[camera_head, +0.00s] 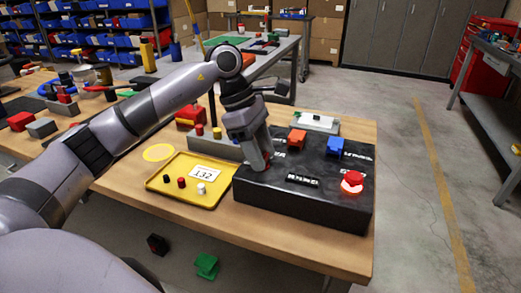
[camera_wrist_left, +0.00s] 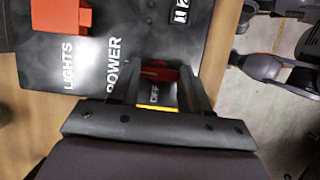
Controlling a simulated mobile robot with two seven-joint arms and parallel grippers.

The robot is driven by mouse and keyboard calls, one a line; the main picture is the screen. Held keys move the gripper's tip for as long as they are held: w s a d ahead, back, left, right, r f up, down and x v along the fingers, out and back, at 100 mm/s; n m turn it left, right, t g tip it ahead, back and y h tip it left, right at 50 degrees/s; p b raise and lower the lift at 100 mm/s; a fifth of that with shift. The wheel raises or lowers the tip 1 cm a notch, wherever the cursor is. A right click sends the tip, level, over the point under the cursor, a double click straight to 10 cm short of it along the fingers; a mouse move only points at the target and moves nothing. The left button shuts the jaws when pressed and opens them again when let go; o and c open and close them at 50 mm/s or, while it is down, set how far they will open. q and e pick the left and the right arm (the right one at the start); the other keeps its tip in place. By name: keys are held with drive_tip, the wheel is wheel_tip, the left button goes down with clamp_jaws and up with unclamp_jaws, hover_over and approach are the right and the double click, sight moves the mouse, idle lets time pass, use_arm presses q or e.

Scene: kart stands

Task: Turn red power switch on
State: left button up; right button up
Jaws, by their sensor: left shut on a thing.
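The black control box (camera_head: 300,207) sits at the right end of the wooden table. My left gripper (camera_head: 258,163) reaches down to the box's left part. In the left wrist view the red power switch (camera_wrist_left: 159,73) lies between the two fingers of my left gripper (camera_wrist_left: 163,80), beside the printed word POWER. An OFF label (camera_wrist_left: 155,96) shows next to the switch. The gripper is shut on the switch; in the head view the gripper mostly hides it. My right gripper is not in view.
The box also carries an orange switch cover (camera_head: 297,138), a blue one (camera_head: 335,145) and a red push button (camera_head: 352,182). A yellow tray (camera_head: 168,187) with small pegs lies left of the box. Open floor lies to the right.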

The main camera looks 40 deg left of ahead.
sight(249, 163)
use_arm(q)
drive_tip(key=o, duration=1.1)
drive_tip(key=shift+c, duration=0.2)
drive_tip(key=shift+r, duration=0.1)
drive_tip(key=v, duration=0.7)
